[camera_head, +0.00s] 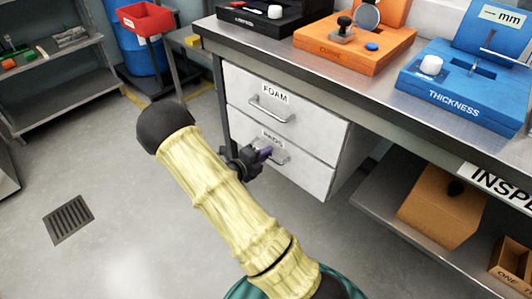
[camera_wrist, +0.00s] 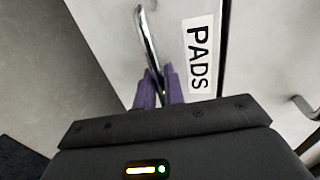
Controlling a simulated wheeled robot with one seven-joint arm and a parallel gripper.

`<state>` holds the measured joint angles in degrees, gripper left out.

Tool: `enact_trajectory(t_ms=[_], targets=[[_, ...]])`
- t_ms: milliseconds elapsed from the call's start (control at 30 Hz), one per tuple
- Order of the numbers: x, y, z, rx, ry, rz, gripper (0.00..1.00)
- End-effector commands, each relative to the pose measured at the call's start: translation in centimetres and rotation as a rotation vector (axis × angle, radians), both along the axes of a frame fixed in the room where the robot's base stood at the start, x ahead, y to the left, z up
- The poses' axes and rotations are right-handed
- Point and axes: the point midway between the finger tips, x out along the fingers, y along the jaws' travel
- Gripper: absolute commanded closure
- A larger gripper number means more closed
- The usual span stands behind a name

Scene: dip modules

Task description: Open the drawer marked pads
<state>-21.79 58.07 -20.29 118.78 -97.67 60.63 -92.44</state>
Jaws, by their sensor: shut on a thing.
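The white drawer marked PADS (camera_head: 306,170) is the lower of two under the bench and looks closed, its front about level with the drawer above. In the wrist view its label (camera_wrist: 199,55) and curved metal handle (camera_wrist: 145,30) show clearly. My gripper (camera_head: 266,152) is at this handle in the head view and partly covers the label. In the wrist view the purple fingertips (camera_wrist: 160,75) are shut on the handle near one end.
The drawer marked FOAM (camera_head: 280,100) sits directly above, with its own handle. A bench (camera_head: 330,75) carries orange and blue gauge stations. A lower shelf (camera_head: 385,215) with brown boxes stands at right. The floor in front of the drawers is clear apart from my arm.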

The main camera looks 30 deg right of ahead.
Motion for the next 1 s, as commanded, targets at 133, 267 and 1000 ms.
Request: enact_trajectory(t_ms=[133,267,1000], targets=[[-0.5,1.3,0.3,0.002,0.003,0.004,1.0],[-1.1,3.2,0.5,0.0,0.005,0.005,1.0],[-7.7,21.1,0.2,0.002,0.003,0.004,1.0]])
